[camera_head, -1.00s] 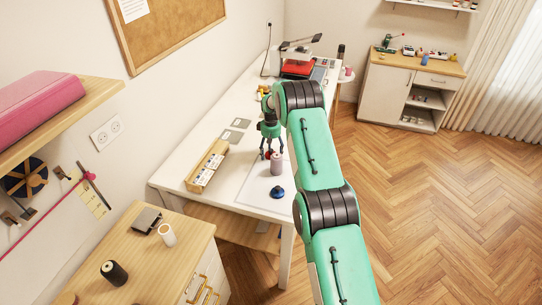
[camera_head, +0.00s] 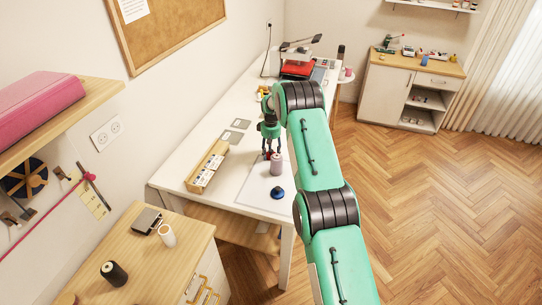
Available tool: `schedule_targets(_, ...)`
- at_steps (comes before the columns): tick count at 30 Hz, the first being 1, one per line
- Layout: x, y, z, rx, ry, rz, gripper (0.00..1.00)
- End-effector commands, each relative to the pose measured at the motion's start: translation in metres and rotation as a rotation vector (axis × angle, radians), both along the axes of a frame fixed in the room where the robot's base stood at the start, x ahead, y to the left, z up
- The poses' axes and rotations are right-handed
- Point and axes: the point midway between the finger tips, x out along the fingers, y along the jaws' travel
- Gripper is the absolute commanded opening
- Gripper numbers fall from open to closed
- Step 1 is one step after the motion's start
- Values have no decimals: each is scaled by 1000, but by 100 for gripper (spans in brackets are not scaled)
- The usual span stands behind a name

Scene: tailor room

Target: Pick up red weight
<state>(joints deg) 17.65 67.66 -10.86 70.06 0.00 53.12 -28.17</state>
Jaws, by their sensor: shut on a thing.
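My gripper (camera_head: 270,153) is at the end of my green arm, low over the white table (camera_head: 225,207). Its fingers point down and have closed in on a small red thing, the red weight (camera_head: 267,156), which shows only as bits of red between and beside the fingertips. The fingers hide most of it. I cannot tell whether it still touches the table. A grey-pink spool (camera_head: 276,165) stands upright just in front of the gripper and partly overlaps it in the view.
A blue round object (camera_head: 277,194) lies on a pale sheet near the table's front. A wooden box with cards (camera_head: 207,167) lies to the left. Flat grey squares (camera_head: 231,137) lie behind it. A lamp and a red object (camera_head: 297,68) stand at the far end.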

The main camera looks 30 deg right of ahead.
Motion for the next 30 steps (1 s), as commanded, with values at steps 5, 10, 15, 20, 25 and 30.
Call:
schedule_targets(5, 1, 0, 3, -1, -1, 0, 9)
schedule_targets(10, 1, 0, 12, 0, -3, 0, 9)
schedule_targets(15, 1, 0, 32, -1, -2, 0, 9)
schedule_targets(20, 1, 0, 56, -1, -3, 0, 9)
schedule_targets(25, 1, 0, 81, -1, -2, 0, 9)
schedule_targets(30, 1, 0, 96, -1, -2, 0, 9)
